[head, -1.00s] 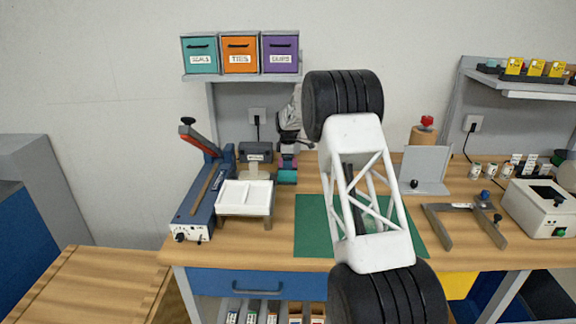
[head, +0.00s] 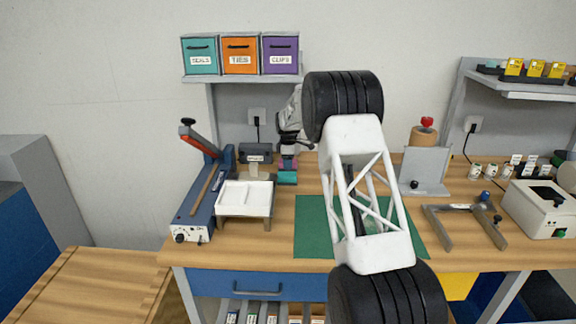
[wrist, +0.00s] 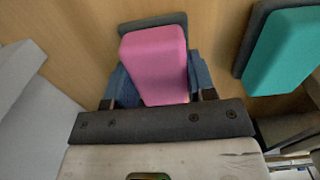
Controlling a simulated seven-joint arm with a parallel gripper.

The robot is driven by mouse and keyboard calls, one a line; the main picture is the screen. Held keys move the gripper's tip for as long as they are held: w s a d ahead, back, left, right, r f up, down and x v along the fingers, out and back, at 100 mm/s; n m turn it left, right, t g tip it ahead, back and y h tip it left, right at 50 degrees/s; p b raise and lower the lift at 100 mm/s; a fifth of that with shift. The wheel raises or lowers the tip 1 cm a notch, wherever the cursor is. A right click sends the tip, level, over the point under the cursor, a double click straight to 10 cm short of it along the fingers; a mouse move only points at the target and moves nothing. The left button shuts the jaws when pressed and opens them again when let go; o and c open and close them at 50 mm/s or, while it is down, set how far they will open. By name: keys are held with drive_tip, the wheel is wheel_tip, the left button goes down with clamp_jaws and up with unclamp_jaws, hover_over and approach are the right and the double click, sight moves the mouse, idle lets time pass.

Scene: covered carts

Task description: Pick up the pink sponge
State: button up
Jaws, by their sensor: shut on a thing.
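The pink sponge (wrist: 155,62) sits between the two blue fingers of my gripper (wrist: 160,82) in the wrist view. The fingers are shut on its sides. A dark grey layer shows at the sponge's far edge. I cannot tell whether the sponge is clear of the bench.
A teal sponge (wrist: 285,50) with a dark grey layer lies close on the right; it also shows in the head view (head: 287,178). A white tray (head: 245,197) and a blue lever device (head: 203,200) stand left. A shelf with bins (head: 240,78) is above. The green mat (head: 313,230) has free room.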

drive_tip(key=shift+r, duration=0.25)
drive_tip(key=shift+s+d+r, duration=0.1)
drive_tip(key=shift+s+r, duration=0.1)
drive_tip(key=shift+r, duration=0.15)
wheel_tip(320, 180, up, 6)
drive_tip(key=shift+f, duration=0.25)
drive_tip(key=shift+s+r, duration=0.15)
drive_tip(key=shift+r, duration=0.05)
drive_tip(key=s+d, duration=0.3)
drive_tip(key=s, duration=0.6)
drive_tip(key=s+d, duration=0.4)
drive_tip(key=s, duration=0.4)
drive_tip(key=shift+s+d, duration=0.25)
drive_tip(key=shift+s, duration=0.15)
